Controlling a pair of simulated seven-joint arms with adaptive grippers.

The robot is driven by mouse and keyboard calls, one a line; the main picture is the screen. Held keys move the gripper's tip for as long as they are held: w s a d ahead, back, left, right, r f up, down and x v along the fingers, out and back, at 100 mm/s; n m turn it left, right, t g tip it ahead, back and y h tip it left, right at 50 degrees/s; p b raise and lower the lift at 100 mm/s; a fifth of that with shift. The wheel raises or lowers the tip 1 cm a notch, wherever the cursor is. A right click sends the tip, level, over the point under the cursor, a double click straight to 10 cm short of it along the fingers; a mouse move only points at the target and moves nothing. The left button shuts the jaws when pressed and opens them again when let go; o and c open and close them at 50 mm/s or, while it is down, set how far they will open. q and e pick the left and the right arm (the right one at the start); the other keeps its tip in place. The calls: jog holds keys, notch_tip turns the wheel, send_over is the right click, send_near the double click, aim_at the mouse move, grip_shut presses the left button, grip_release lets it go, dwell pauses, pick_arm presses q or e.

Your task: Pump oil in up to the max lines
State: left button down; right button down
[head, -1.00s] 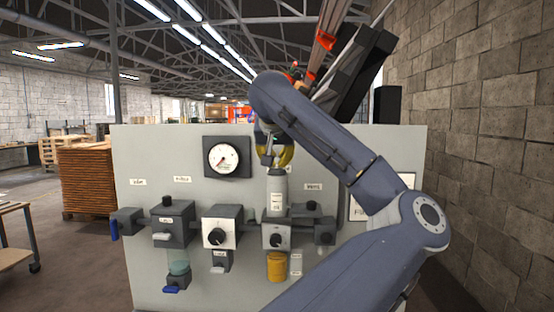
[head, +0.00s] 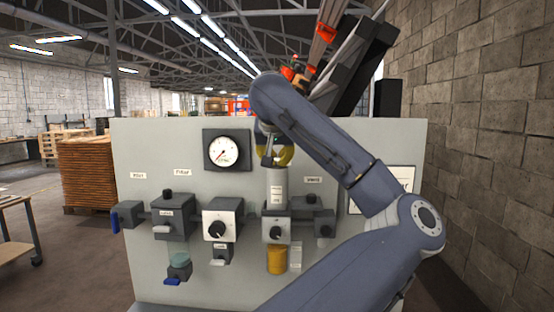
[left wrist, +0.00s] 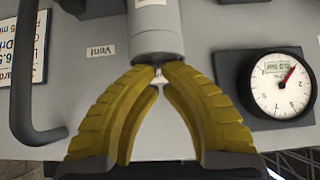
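A grey cylinder (head: 277,188) with a label stands upright on a dark block of the panel (head: 340,135). My left gripper (head: 272,160) is right above it. In the left wrist view the yellow fingers (left wrist: 159,72) come together at the end of the cylinder (left wrist: 155,30), shut on a small pale tip there. An amber cup (head: 277,260) hangs under that block, its level line too small to read. A pale green cup (head: 180,260) hangs lower left with a blue lever (head: 172,282) under it. My right gripper is not in view.
A dial gauge (head: 227,150) is on the panel, left of the cylinder; it shows in the left wrist view (left wrist: 280,85) too. A knob block (head: 221,226) and other dark blocks line the panel. A dark curved handle (left wrist: 25,90) shows in the left wrist view.

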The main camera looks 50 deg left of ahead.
aim_at(277, 167)
pick_arm(q)
jog(key=shift+r, duration=0.5)
jog(key=r, duration=0.4)
jog(key=shift+s+d, duration=0.2)
jog(key=shift+d, duration=0.1)
jog(key=v, duration=0.8)
jog(key=shift+s+d+r, duration=0.2)
jog(key=shift+s+d, duration=0.05)
jog(key=shift+s, duration=0.05)
